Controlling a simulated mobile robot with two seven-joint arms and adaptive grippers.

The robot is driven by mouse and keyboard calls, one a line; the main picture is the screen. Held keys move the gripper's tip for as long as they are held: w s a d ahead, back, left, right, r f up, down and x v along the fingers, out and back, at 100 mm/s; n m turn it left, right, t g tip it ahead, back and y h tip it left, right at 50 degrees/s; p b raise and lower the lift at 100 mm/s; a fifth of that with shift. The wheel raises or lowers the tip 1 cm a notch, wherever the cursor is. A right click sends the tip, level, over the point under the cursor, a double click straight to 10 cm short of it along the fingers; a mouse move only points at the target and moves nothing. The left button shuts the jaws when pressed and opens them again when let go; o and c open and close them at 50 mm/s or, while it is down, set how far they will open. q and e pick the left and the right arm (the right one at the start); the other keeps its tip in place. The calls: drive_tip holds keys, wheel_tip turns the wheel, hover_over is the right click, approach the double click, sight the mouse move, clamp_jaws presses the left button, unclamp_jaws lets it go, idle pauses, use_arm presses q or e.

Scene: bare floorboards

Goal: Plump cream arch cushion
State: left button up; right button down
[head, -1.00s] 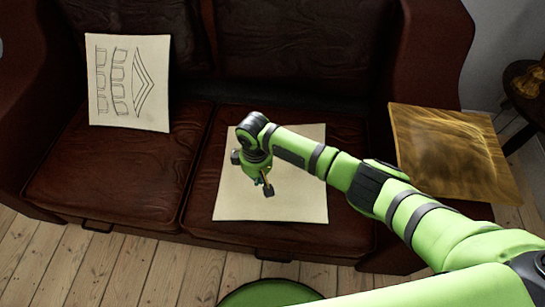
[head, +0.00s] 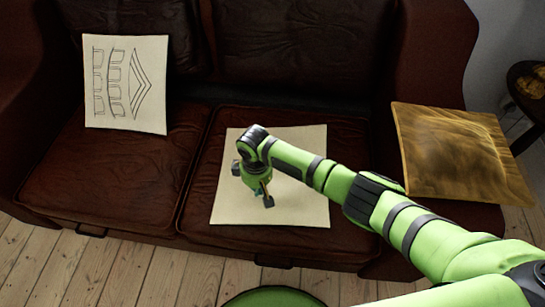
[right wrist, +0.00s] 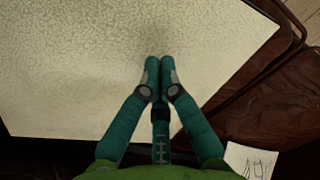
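A cream cushion with dark line drawings of arches and chevrons (head: 126,84) leans upright against the sofa back on the left seat. A plain cream cushion (head: 300,205) lies flat on the right seat. It fills much of the right wrist view (right wrist: 70,75). My right gripper (head: 264,196) points down over the plain cushion's middle. In the right wrist view its two fingertips (right wrist: 158,66) are together, with nothing visible between them. I cannot tell whether they touch the cushion. A corner of the drawn cushion (right wrist: 248,162) shows there at lower right. My left gripper is out of view.
The brown leather sofa (head: 115,180) has a raised right arm, where a shiny gold cushion (head: 455,150) rests. A small dark side table (head: 525,85) with a gold object stands at far right. Bare floorboards (head: 120,265) lie in front.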

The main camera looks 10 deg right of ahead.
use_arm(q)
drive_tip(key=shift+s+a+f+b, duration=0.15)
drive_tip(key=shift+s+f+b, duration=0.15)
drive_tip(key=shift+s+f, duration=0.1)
use_arm(e)
drive_tip(key=shift+f, duration=0.5)
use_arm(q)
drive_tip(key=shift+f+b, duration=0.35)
use_arm(e)
drive_tip(key=shift+f, duration=0.5)
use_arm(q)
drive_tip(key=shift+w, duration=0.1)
